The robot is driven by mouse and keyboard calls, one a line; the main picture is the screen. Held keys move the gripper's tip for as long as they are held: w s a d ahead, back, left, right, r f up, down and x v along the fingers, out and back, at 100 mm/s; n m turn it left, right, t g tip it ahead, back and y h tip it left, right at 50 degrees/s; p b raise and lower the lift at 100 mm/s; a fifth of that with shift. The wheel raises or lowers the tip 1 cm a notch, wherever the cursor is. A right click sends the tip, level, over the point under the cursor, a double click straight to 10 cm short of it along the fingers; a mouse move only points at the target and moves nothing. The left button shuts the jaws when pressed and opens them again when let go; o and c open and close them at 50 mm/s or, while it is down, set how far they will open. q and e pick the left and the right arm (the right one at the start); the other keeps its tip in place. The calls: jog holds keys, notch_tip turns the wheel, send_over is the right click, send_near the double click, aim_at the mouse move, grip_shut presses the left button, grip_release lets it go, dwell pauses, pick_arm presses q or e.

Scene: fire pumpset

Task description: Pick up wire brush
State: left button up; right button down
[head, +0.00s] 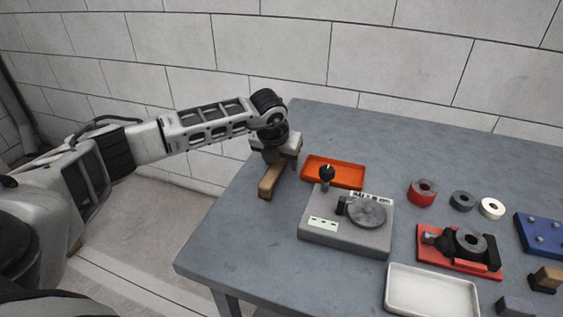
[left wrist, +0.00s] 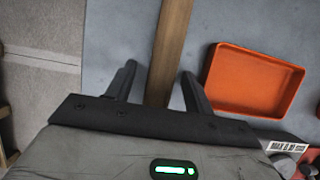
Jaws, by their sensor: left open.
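A long, narrow wooden piece, which looks like the wire brush (head: 268,184), lies near the table's left edge; its bristles cannot be made out. My left gripper (head: 278,160) is right over its far end, pointing down. In the left wrist view the brown wood of the brush (left wrist: 169,45) runs between the two spread fingers of the left gripper (left wrist: 158,72), with a gap on each side. The left gripper is open and holds nothing. The far end of the brush is hidden under the gripper in the head view. My right gripper is not in view.
An orange tray (head: 334,171) sits just right of the brush, close to the gripper. A grey fixture (head: 345,235) with a black knob stands in front of the tray. Rings, a red fixture (head: 458,262) and a white tray (head: 432,296) are farther right. The table's front left is clear.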

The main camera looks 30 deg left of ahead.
aim_at(281, 159)
pick_arm(q)
jog(key=c, duration=1.1)
jog(key=shift+r, duration=0.1)
jog(key=shift+r, duration=0.5)
jog(key=r, duration=0.3)
jog(key=shift+s+d, duration=0.15)
jog(key=shift+d, duration=0.05)
jog(key=s+d+r, duration=0.3)
jog(key=s+d+r+b, duration=0.1)
jog(key=s+d+r, duration=0.2)
jog(key=s, duration=0.1)
jog(key=s+d+r, duration=0.2)
jog(key=s+r, duration=0.1)
jog(key=shift+s+d+r, duration=0.1)
jog(key=shift+s+d, duration=0.05)
jog(key=shift+d, duration=0.25)
